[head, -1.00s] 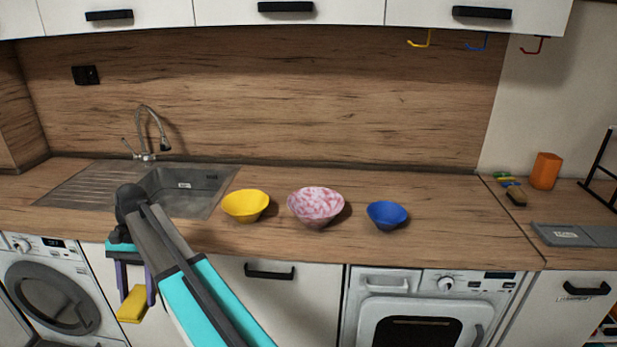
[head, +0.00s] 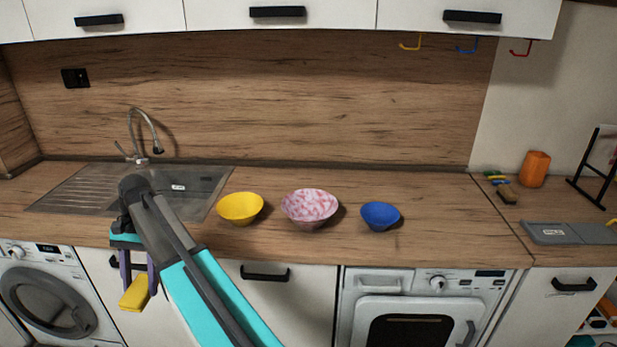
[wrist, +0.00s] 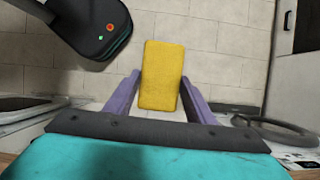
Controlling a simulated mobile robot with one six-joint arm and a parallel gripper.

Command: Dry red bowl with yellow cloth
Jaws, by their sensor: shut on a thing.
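A yellow cloth (head: 135,293), a flat block like a sponge, is held between the purple fingers of my gripper (head: 139,281). It hangs in front of the cabinet fronts, below the counter's edge. In the wrist view the cloth (wrist: 161,85) sits between both fingers, above the floor. A pink-red and white mottled bowl (head: 310,207) stands upright on the counter, the nearest to red among the bowls. It is between a yellow bowl (head: 240,208) and a blue bowl (head: 380,216). My gripper is left of it, lower and well apart.
A sink (head: 195,185) with a faucet (head: 146,133) is at left, partly covered by my arm. An orange cup (head: 535,169), brushes (head: 503,188), a grey tray (head: 560,234) and a black rack (head: 597,180) are at right. Bare counter lies in front of the bowls.

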